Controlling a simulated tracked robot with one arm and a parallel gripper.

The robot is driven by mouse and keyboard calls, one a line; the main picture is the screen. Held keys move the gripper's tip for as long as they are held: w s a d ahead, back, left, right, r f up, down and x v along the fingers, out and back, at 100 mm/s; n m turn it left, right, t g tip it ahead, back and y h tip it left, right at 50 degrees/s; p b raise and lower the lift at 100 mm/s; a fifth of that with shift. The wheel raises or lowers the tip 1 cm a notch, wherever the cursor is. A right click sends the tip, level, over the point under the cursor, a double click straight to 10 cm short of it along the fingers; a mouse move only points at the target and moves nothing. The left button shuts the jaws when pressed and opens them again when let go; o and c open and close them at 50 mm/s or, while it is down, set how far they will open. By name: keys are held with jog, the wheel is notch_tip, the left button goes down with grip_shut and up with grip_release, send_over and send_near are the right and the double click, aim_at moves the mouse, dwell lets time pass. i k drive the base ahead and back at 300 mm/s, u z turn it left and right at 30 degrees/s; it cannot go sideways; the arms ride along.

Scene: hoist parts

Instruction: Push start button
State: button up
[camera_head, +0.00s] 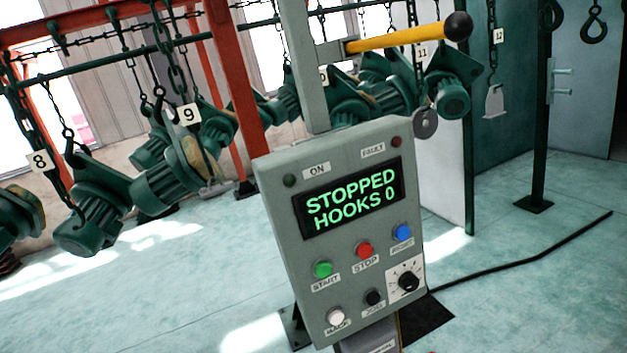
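The green start button (322,269) is on the left of the grey control panel (280,235), above a label reading START. The red stop button (364,250) and a blue button (403,232) sit to its right. The panel's display (350,198) reads "STOPPED HOOKS 0" in green letters. Below are a white button (336,316), a black button (373,297) and a rotary knob (408,281). The ON lamp (289,181) and FAULT lamp (396,142) look dark. The panel looks tilted in the picture. My gripper is not seen in this view.
A lever with a yellow handle (400,38) and black ball end projects rightward from the post above the panel. Green motors (165,180) hang from numbered chain hooks behind, at left and centre. A black cable (530,255) lies on the floor at right. The floor at left is open.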

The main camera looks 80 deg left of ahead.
aim_at(323, 269)
jog(key=k, duration=0.65)
jog(key=u, duration=0.3)
jog(key=i, duration=1)
jog(key=u, duration=0.95)
jog(key=k, duration=0.6)
jog(key=u, duration=0.35)
jog(key=i, duration=0.25)
jog(key=u, duration=0.1)
